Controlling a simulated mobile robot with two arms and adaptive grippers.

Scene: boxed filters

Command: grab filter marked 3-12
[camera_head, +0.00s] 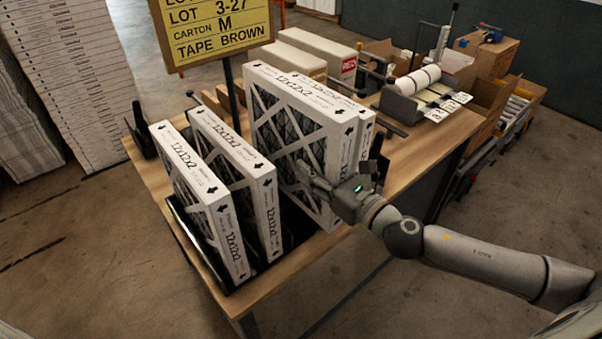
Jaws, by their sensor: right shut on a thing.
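Several white-framed pleated filters stand upright on the wooden table. Two of them, the left filter (188,165) and the middle filter (262,190), stand side by side in a black rack (190,228). To their right stands a larger-looking filter (300,95), with another white filter (366,128) close behind it. Their edges carry black arrows and print that looks like a size, 12x12x2; I read no 3-12 mark. My right gripper (325,185) is shut on the larger-looking filter at its near edge, one finger across its front face. My left gripper is not in view.
A yellow sign (215,28) on a post reads LOT 3-27, CARTON M, TAPE BROWN. White boxes (318,50), a paper roll (418,80) and number cards (448,104) are at the table's back. Cardboard boxes (490,105) stand at right. Bare wooden tabletop (425,145) shows right of the filters.

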